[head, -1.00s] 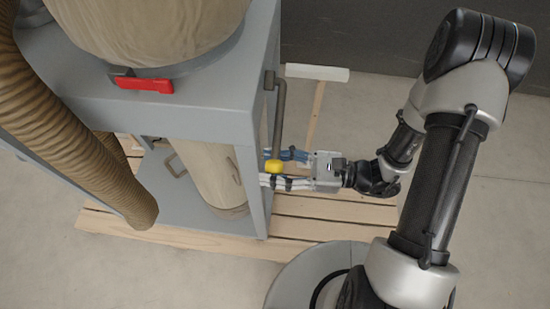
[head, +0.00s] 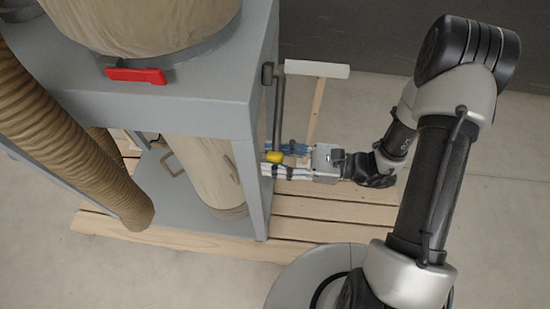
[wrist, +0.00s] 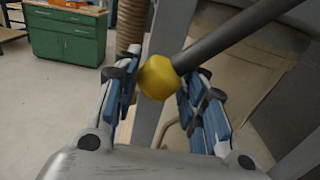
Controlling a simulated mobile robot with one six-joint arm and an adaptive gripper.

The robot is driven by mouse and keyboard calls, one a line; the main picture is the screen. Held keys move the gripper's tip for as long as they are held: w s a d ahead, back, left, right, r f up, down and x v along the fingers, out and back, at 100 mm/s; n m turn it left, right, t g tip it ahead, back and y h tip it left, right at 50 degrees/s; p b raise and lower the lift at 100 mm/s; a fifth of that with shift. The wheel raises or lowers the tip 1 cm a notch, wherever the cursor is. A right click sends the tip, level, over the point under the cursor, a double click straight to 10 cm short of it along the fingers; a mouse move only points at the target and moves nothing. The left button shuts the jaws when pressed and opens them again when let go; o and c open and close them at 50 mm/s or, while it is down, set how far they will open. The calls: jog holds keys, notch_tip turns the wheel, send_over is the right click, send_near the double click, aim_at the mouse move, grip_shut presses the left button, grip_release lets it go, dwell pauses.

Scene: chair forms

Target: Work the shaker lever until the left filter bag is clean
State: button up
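The shaker lever is a dark grey rod (head: 279,110) with a yellow knob (head: 275,157), hanging beside the grey cabinet's right side. My gripper (head: 288,158) reaches in from the right at the knob. In the wrist view the knob (wrist: 158,78) sits between my blue-padded fingers (wrist: 162,95), which are spread apart. A gap shows on its right; I cannot tell whether the left finger touches it. A beige cloth bag (head: 140,18) bulges above the cabinet top, cut by the frame edge. Another beige bag (head: 205,170) stands inside below. I cannot tell which is the left filter bag.
The grey cabinet (head: 200,110) carries a red latch (head: 136,75) and stands on a wooden pallet (head: 310,207). A ribbed brown hose (head: 75,125) runs down its left. Green drawers (wrist: 65,37) stand farther off.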

jog(key=w+f, duration=0.1)
jog(key=w+f+b, duration=0.1)
jog(key=w, duration=0.1)
jog(key=w+f+b, duration=0.1)
jog(key=shift+w, duration=0.4)
jog(key=shift+b, duration=0.3)
jog(key=w, duration=0.1)
jog(key=w+f+b, duration=0.1)
jog(key=shift+w+d, duration=0.1)
jog(key=shift+w, duration=0.3)
dwell(0.5)
